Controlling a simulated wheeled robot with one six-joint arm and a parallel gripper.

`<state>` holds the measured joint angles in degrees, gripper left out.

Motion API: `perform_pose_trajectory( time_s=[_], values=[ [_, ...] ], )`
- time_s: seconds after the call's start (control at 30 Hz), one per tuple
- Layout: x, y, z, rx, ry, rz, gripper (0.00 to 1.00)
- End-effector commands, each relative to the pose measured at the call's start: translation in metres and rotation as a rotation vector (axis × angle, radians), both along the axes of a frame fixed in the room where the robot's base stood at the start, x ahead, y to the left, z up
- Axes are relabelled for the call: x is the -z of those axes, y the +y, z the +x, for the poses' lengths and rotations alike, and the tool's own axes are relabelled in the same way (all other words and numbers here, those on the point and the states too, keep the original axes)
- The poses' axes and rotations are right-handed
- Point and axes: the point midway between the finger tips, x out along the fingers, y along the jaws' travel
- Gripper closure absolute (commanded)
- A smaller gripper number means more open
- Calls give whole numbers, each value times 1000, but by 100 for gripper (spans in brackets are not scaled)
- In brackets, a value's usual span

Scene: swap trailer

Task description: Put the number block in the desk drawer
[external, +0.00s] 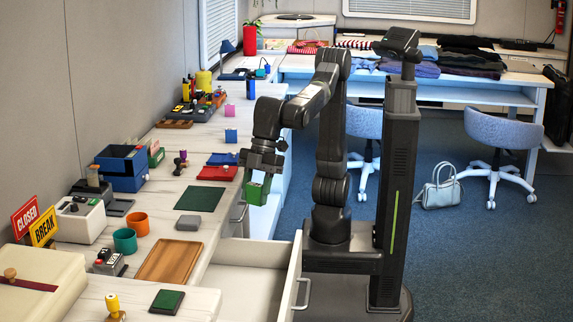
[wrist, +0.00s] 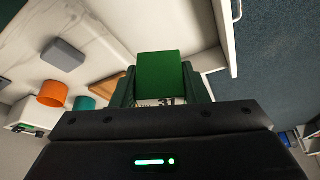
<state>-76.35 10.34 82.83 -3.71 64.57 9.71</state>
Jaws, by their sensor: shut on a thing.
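My gripper (external: 262,164) is shut on a green block (external: 256,192), held in the air beside the desk's edge. In the wrist view the green block (wrist: 162,72) sits between the fingers, and a pale face with dark digits partly shows at its lower side. I take it as the number block. The desk drawer (external: 245,285) is pulled out and open at the front of the desk, with its white interior looking empty in the part that shows. The block is above and behind the drawer in the external view, not inside it.
On the desk near the drawer are a wooden tray (external: 170,261), a grey block (external: 189,222), a green mat (external: 201,199), an orange cup (external: 138,222) and a teal cup (external: 125,241). A red cloth (external: 217,173) lies further back. My column stands right of the drawer.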

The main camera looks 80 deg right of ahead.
Motion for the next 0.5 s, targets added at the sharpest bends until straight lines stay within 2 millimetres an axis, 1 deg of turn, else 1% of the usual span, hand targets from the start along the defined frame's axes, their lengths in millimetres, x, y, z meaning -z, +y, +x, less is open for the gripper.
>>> perform_pose_trajectory(
  time_s=[0.03,0.07,0.1,0.2,0.3,0.4,0.5],
  values=[
    [20,-1,0,0,3,-9,81],
    [30,-2,0,0,3,-10,81],
    [46,-2,0,0,3,-10,81],
    [85,-2,0,1,3,-9,81],
    [117,-1,0,2,3,-7,81],
    [138,-1,0,1,1,-5,81],
    [151,0,1,1,1,-3,81]
  ],
)
